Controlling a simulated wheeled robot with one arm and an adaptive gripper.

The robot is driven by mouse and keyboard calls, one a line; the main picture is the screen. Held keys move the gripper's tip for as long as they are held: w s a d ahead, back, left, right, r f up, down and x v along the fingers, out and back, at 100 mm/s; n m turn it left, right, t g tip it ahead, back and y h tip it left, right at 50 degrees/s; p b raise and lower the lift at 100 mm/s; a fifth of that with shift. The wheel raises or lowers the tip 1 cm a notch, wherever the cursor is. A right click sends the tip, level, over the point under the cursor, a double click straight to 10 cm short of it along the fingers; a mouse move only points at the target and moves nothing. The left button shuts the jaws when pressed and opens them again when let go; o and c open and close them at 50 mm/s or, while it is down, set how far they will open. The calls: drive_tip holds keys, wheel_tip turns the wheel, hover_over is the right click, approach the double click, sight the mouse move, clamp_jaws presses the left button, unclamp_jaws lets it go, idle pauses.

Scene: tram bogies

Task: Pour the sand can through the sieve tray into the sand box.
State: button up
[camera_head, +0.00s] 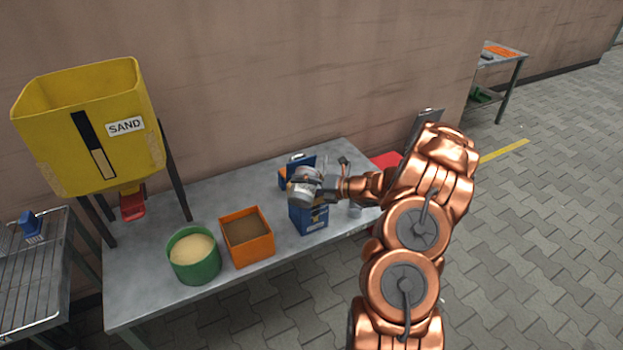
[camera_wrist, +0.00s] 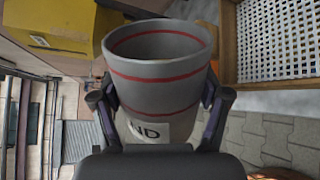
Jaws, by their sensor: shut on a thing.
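The sand can is grey with red bands and a partly hidden label ending in "ND". It fills the middle of the wrist view (camera_wrist: 155,85), and I see its inner wall but no sand. My gripper (camera_wrist: 160,108) is shut on its sides. In the head view the can (camera_head: 304,190) is in front of a blue box. A wood-framed tray with a white mesh, the sieve tray (camera_wrist: 228,45), is at the wrist view's upper right, apart from the can. I cannot make it out in the head view. A yellow bin marked SAND (camera_head: 75,150) stands at the left.
A green tub (camera_head: 195,267) of pale sand and an orange box (camera_head: 252,252) with brown contents stand on the grey table (camera_head: 150,305). A blue box (camera_head: 309,221) is under the can. A wire rack (camera_head: 40,290) is at the left. Paved floor is clear at the right.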

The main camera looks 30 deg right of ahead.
drive_tip(key=shift+f+m+p, duration=0.1)
drive_tip(key=shift+m+p, duration=0.2)
drive_tip(key=shift+p, duration=0.1)
idle(0.6)
drive_tip(key=shift+w+d+r+m+g+p, duration=0.4)
drive_tip(key=shift+w+d+m+p, duration=0.15)
drive_tip(key=shift+p, duration=2.1)
drive_tip(key=shift+w+d+r+m+y+p, duration=0.2)
drive_tip(key=shift+m+y+p, duration=0.1)
drive_tip(key=shift+p, duration=0.8)
drive_tip(key=shift+f, duration=0.15)
drive_tip(key=shift+s+f+b, duration=0.1)
drive_tip(key=shift+f+b, duration=0.2)
drive_tip(key=shift+b, duration=0.55)
drive_tip(key=n+b, duration=0.1)
drive_tip(key=b, duration=0.2)
drive_tip(key=s+a+f+b, duration=0.1)
drive_tip(key=b, duration=0.2)
drive_tip(key=shift+s+a+n+t+b, duration=0.15)
drive_tip(key=shift+a+n+t+b, duration=0.1)
drive_tip(key=shift+n+t+b, duration=0.1)
drive_tip(key=shift+r, duration=0.5)
drive_tip(key=shift+n+h+b, duration=0.4)
